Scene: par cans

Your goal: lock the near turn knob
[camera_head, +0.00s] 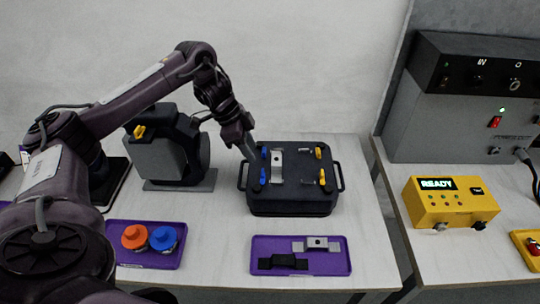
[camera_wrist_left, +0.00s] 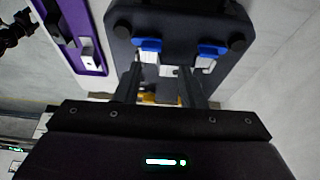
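A dark box (camera_head: 292,200) with handles on both sides stands on the white table. On its top are two blue turn knobs on the left, a near one (camera_head: 263,176) and a far one (camera_head: 263,152), and two yellow ones on the right, near (camera_head: 322,178) and far (camera_head: 319,152). My left gripper (camera_head: 250,157) is over the box's left edge, close to the blue knobs. In the left wrist view its fingers (camera_wrist_left: 164,80) are apart with nothing clearly held, and two blue knobs (camera_wrist_left: 147,45) (camera_wrist_left: 211,50) show just beyond them. Contact cannot be told. My right gripper is not visible.
A purple tray (camera_head: 340,262) with a silver and a black bracket lies in front. Another purple tray (camera_head: 140,257) holds an orange and a blue knob. A dark lamp (camera_head: 160,150) stands left. A yellow READY box (camera_head: 450,203) is on the right table.

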